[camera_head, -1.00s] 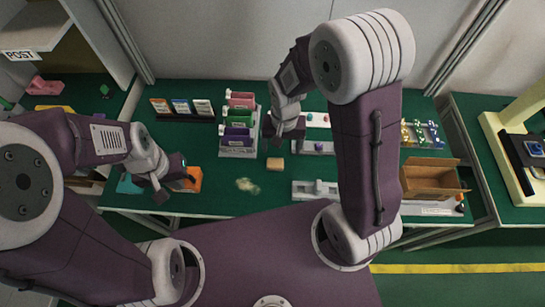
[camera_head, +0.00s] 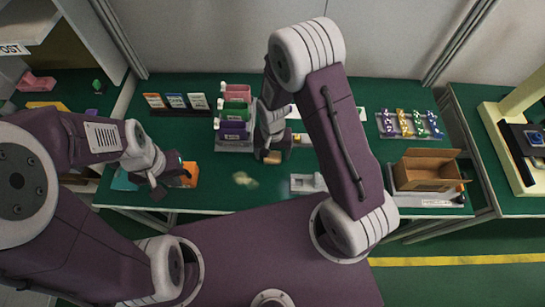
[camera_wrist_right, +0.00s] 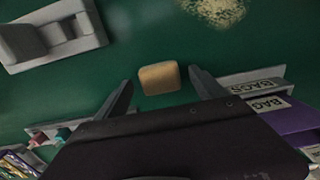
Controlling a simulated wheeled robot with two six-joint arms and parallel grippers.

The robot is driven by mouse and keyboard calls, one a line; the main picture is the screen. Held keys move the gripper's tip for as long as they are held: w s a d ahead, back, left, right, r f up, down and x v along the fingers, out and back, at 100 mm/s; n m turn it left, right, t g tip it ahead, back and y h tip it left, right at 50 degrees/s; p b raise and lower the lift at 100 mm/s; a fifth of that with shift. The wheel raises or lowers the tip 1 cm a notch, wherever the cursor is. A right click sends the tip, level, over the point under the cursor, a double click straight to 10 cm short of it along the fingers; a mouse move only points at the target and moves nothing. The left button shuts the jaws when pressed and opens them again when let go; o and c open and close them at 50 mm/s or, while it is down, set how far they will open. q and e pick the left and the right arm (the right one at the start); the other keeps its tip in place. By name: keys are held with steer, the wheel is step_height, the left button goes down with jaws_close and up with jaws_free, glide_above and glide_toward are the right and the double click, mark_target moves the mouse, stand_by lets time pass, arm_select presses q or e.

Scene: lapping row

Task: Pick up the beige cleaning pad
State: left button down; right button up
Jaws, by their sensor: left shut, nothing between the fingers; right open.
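The beige cleaning pad (camera_wrist_right: 159,78) lies on the green table top. In the right wrist view it sits between and just beyond the two open fingers of my right gripper (camera_wrist_right: 158,84), with a gap on each side. In the head view the pad (camera_head: 271,156) shows at the tips of my right gripper (camera_head: 272,158), partly covered by it. My left gripper (camera_head: 157,190) is shut and empty at the left of the table, beside an orange box.
A grey fixture (camera_head: 307,183) stands right of the pad and a pale granular patch (camera_head: 244,179) lies to its left. Colored bins (camera_head: 235,118) stand behind. An open cardboard box (camera_head: 427,172) is further right. The orange box (camera_head: 188,175) is at left.

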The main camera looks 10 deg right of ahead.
mark_target(272, 157)
steer(key=shift+f, duration=0.3)
steer(key=c, duration=1.4)
steer(key=shift+r, duration=0.1)
steer(key=shift+c, duration=0.2)
step_height(272, 157, up, 4)
steer(key=shift+s+a+r, duration=0.15)
steer(key=shift+r, duration=0.1)
steer(key=s+a+r, duration=0.3)
steer(key=s+r, duration=0.3)
steer(key=s, duration=0.5)
steer(key=shift+r+p, duration=0.2)
steer(key=shift+p, duration=0.25)
